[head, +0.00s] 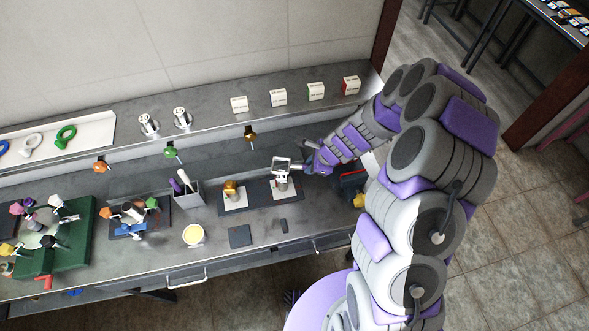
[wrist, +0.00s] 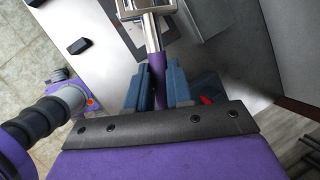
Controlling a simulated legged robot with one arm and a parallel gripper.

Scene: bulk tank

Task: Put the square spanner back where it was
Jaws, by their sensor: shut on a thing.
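The square spanner (head: 276,164) has a square metal frame head, a metal shank and a purple handle. In the wrist view, my gripper (wrist: 160,88) is shut on the purple handle (wrist: 157,70), and the metal shank (wrist: 151,34) points away to the top edge. In the head view, my gripper (head: 313,166) is at the right of the spanner's head. The head is at or just above a metal fitting (head: 283,186) on a dark square plate; I cannot tell whether they touch.
A grey holder (head: 190,197) with upright tools stands left of a plate with a brass fitting (head: 231,187). Two dark blocks (head: 240,236) (head: 284,225) lie near the front. A cream-topped cup (head: 193,236) stands further left. A shelf with white boxes (head: 279,97) runs behind.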

